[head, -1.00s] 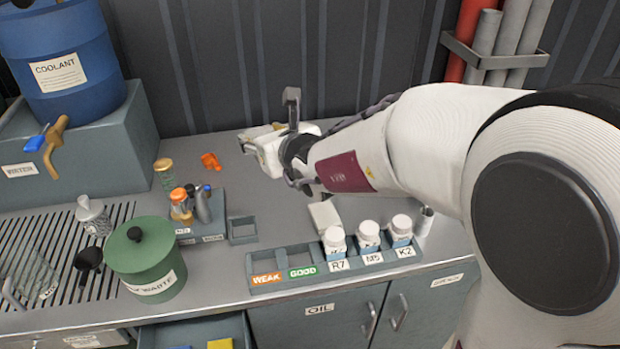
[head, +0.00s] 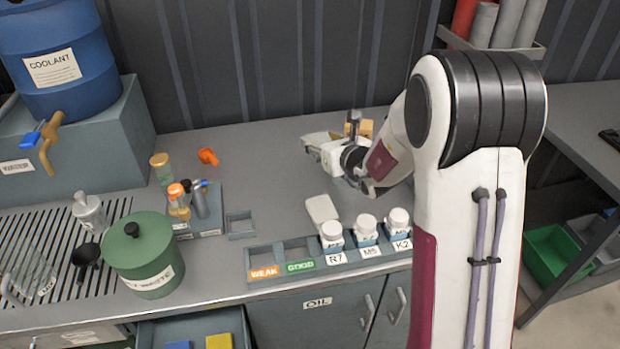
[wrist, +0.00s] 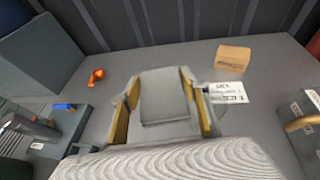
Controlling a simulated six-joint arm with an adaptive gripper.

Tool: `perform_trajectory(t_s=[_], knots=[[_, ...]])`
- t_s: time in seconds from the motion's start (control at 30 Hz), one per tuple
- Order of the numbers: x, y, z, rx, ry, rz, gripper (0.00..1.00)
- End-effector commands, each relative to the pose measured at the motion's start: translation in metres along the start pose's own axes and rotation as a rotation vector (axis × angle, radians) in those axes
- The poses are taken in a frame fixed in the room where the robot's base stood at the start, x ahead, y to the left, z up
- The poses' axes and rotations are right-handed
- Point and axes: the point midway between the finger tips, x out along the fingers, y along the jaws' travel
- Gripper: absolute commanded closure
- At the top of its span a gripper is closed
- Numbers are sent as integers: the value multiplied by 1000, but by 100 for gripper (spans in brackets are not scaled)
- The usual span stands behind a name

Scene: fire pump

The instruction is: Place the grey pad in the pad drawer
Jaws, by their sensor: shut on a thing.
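My gripper (head: 322,147) is over the back of the grey bench, left of my upright arm link. In the wrist view its two yellow-lined fingers (wrist: 160,105) are shut on the grey pad (wrist: 165,85), a flat rounded slab held between them. In the head view the pad is hard to tell from the gripper. An open drawer (head: 236,322) below the bench's front edge, at the bottom of the head view, holds a blue piece (head: 180,346) and a yellow piece (head: 219,342). It is partly cut off by the picture edge. My gripper is well behind and above it.
A rack (head: 290,252) with WEAK and GOOD slots and three white-capped bottles (head: 365,228) stands near the front edge. A green waste pot (head: 145,262) is left. A pale slab (head: 321,208) lies behind the rack. A tan block (wrist: 233,58) and white label (wrist: 228,93) lie near my gripper.

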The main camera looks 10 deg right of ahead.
Motion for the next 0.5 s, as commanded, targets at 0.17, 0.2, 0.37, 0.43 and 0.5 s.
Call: perform_trajectory(t_s=[0.17,0.2,0.37,0.43,0.5], knots=[[34,8,0,-22,1,64,72],[41,10,1,-27,2,79,72],[67,20,0,-52,9,133,72],[76,24,0,-62,13,152,72],[84,28,-1,-71,16,168,72]])
